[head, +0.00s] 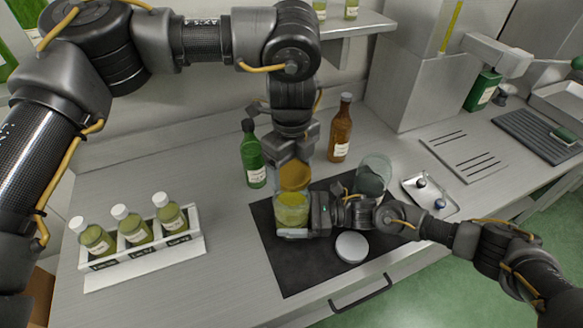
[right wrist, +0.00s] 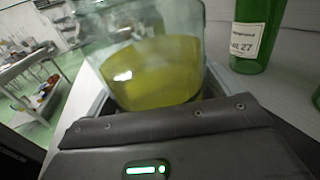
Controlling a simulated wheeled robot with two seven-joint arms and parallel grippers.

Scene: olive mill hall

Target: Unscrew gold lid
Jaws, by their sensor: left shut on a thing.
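The gold lid (head: 294,175) is at the mouth of a glass jar (head: 291,212) holding yellow-green liquid. I cannot tell whether the lid still touches the rim. My left gripper (head: 293,160) comes down from above and is shut on the gold lid. My right gripper (head: 296,232) reaches in from the right, low on the jar, and is shut around its body. In the right wrist view the jar (right wrist: 150,70) stands upright between the fingers; its top is out of the picture.
A dark mat (head: 290,275) lies under the jar, with a pale round lid (head: 352,247) and another glass jar (head: 373,172). Green (head: 251,158) and brown (head: 340,130) bottles stand behind. A bottle rack (head: 140,250) is left, a small metal tray (head: 432,207) right.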

